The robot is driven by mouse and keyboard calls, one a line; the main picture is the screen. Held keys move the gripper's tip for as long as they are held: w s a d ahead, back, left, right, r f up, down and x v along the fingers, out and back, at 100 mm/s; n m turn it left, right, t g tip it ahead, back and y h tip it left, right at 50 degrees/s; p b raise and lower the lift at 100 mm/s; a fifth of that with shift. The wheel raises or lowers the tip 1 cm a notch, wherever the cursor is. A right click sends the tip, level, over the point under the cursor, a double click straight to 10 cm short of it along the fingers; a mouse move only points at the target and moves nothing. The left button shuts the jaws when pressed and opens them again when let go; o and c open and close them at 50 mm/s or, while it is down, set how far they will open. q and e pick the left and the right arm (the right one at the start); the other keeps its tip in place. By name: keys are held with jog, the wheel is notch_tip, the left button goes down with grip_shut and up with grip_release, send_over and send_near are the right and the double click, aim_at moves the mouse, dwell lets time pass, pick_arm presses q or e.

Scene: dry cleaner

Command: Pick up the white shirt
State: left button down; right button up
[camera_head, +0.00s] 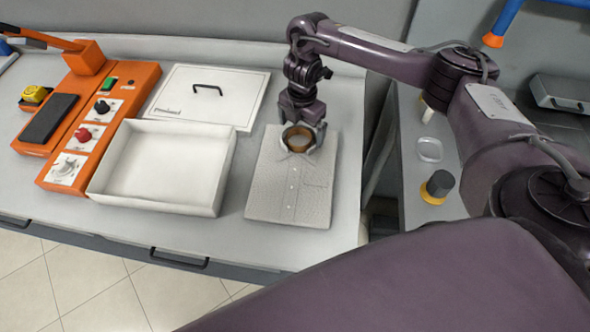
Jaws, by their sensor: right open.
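The white shirt (288,194) lies folded flat on the counter, right of the open white box. It has a fine grey pattern, a button front and a chest pocket. Its collar is at the far end, with a brown band (298,139) showing inside. My right gripper (302,125) points down over the collar. It is open, and its fingers are close to the collar; I cannot tell whether they touch it. My left gripper is out of view.
An empty white box (162,201) stands left of the shirt, with a flat white lid (208,94) behind it. An orange machine (77,165) with knobs is at the far left. A side table at right holds a black-and-yellow item (437,186).

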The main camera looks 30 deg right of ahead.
aim_at(300, 142)
notch_tip(300, 142, down, 3)
jog(key=shift+w+f, duration=0.15)
jog(key=shift+c, duration=0.3)
jog(key=c, duration=0.7)
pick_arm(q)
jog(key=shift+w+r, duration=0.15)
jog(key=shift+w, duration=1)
pick_arm(e)
jog(key=shift+o, duration=0.2)
